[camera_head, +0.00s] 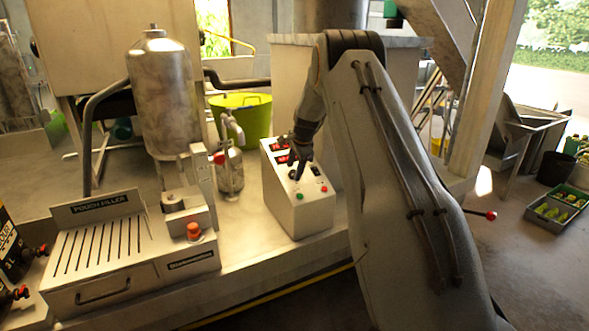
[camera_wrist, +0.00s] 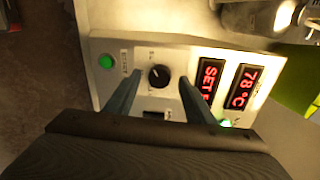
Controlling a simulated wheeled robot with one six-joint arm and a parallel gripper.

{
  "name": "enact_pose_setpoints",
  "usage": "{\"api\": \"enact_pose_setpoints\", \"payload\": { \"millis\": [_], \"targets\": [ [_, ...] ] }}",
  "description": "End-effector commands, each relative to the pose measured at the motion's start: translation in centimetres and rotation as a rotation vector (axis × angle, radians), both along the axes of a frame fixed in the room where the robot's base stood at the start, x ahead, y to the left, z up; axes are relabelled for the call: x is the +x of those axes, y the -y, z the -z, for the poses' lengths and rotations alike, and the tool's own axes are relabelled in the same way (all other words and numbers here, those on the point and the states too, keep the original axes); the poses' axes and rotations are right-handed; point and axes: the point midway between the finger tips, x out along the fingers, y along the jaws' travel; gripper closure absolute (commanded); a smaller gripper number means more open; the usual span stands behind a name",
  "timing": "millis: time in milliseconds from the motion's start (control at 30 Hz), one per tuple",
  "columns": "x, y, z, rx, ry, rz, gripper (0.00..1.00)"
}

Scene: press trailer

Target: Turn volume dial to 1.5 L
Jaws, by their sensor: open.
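A white control box (camera_head: 300,200) stands on the bench in the head view, with red displays, a green button and a red button. In the wrist view its panel carries a black round dial (camera_wrist: 159,76) with a light pointer mark. The scale print around it is too small to read, so I cannot tell whether it is the volume dial. My gripper (camera_head: 297,168) is at the top of this box. In the wrist view my gripper (camera_wrist: 161,80) is open, with one finger on either side of the dial; contact cannot be told.
A "POUCH FILLER" machine (camera_head: 120,250) with an orange knob (camera_head: 194,231) stands at the left. The wrist view shows displays reading "78 °C" (camera_wrist: 242,86) and "SET" (camera_wrist: 210,78), and a green button (camera_wrist: 106,62). A steel flask (camera_head: 230,170) stands close left of the box.

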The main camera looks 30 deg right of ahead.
Motion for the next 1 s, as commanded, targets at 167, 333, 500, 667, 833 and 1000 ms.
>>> {"api": "enact_pose_setpoints", "payload": {
  "millis": [167,333,500,667,833,1000],
  "targets": [
    [0.47,0.01,1.09,0.000,0.000,0.000,0.51],
    [0.61,0.02,1.32,0.000,0.001,0.000,0.51],
    [0.59,0.02,1.32,0.000,0.001,0.000,0.51],
    [0.59,0.02,1.31,0.000,0.001,0.000,0.78],
    [0.58,0.02,1.32,0.000,0.001,-0.001,0.92],
    [0.58,0.01,1.37,-0.010,0.001,-0.018,0.92]
  ]
}}
